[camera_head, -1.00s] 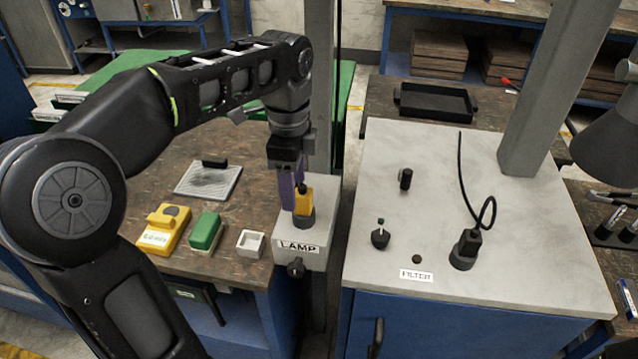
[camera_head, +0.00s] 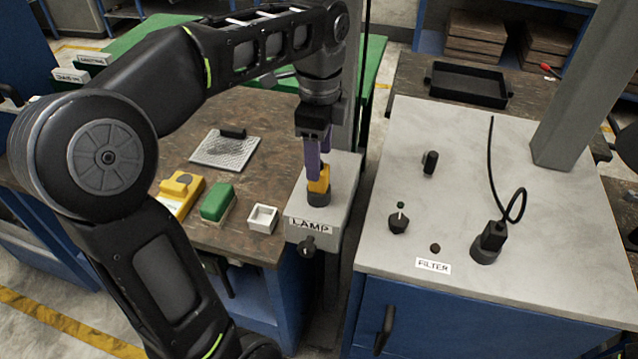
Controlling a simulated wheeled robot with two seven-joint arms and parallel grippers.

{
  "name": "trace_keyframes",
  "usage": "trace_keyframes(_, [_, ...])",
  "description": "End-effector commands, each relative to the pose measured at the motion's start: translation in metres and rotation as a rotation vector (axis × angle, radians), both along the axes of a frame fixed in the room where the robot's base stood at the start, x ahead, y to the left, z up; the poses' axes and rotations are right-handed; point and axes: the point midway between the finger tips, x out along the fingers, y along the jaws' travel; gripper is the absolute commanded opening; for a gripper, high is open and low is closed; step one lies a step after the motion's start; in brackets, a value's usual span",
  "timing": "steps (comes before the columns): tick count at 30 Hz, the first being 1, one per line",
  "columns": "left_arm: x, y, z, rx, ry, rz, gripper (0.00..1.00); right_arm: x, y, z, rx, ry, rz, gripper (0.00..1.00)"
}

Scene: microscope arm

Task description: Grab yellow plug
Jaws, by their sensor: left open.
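The yellow plug (camera_head: 319,180) stands upright in a dark round socket on top of the grey box labelled LAMP (camera_head: 336,217). My left gripper (camera_head: 318,169) points down at it from above, with its purple fingers at the plug's upper part. The gripper is open. One finger overlaps the plug's left side and the other shows behind on the right. I cannot tell whether they touch it. My right gripper is not in view.
A yellow box (camera_head: 180,193), a green block (camera_head: 217,202) and a small white square tray (camera_head: 263,219) lie left of the lamp box. To the right, a grey cabinet top (camera_head: 440,190) holds a black cabled plug (camera_head: 489,240), knobs and a FILTER label.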

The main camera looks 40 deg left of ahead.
Motion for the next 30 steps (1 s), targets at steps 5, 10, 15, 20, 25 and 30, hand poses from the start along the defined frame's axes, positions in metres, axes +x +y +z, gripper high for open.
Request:
trace_keyframes(5, [0.000,0.000,0.001,0.000,0.000,0.000,0.58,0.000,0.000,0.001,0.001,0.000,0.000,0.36])
trace_keyframes(10, [0.000,0.000,-0.005,0.000,0.001,0.000,0.58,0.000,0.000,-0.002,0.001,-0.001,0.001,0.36])
trace_keyframes(15, [0.002,0.002,-0.024,-0.001,0.005,0.000,0.58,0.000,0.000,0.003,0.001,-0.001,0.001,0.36])
trace_keyframes(20, [0.002,0.003,-0.046,0.000,0.003,0.001,0.58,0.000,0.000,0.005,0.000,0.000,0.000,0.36])
trace_keyframes(25, [0.003,0.003,-0.051,0.000,0.000,0.000,0.58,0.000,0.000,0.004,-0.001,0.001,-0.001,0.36])
trace_keyframes(30, [0.003,0.003,-0.051,0.000,0.000,0.000,0.58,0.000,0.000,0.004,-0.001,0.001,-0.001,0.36])
